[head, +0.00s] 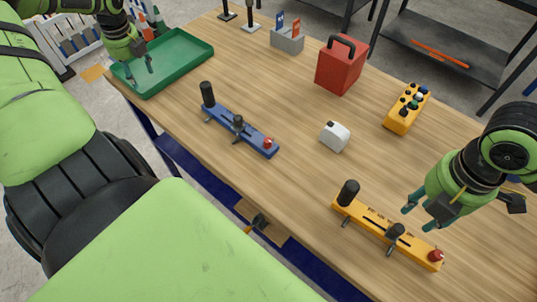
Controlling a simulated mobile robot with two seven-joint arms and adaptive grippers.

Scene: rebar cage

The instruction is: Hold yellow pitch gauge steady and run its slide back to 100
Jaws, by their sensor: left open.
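The yellow pitch gauge (375,222) lies on the table at the lower right. It has a black upright handle (348,192) at its left end and a red knob (436,255) at its right end. Its slide with a black knob (395,231) sits right of the bar's middle; the scale is too small to read. My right gripper (418,217) is open and empty, just behind and above the gauge, apart from it. My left gripper (140,73) is open and empty over the green tray at the upper left, far from the gauge.
A similar blue gauge (222,119) lies left of centre. A white block (335,136), yellow button box (407,108), red box (341,66) and grey holder (287,39) stand farther back. The green tray (190,74) is at the far left. The table's front edge runs close by the yellow gauge.

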